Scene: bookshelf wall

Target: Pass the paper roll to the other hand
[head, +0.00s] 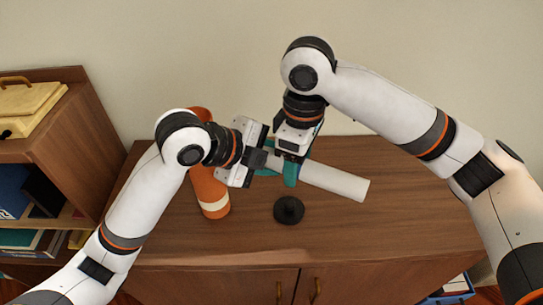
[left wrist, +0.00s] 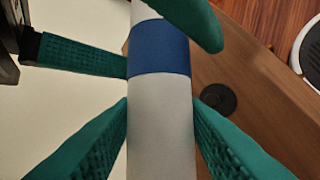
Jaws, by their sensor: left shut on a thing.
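The paper roll is a long white tube (head: 335,181) with a blue band (left wrist: 160,48). It is held above the cabinet top, its free end pointing right in the head view. My left gripper (head: 264,164) is shut on its left part; its green fingers (left wrist: 160,135) lie on both sides of the tube in the left wrist view. My right gripper (head: 291,172) comes from above, close beside the left one. Its green fingers lie on opposite sides of the roll near the blue band. Whether they press on it is unclear.
A small black round object (head: 289,210) lies on the wooden cabinet top (head: 350,230). A shelf (head: 70,130) with a yellow box (head: 28,105) stands at left. The cabinet's front right is clear.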

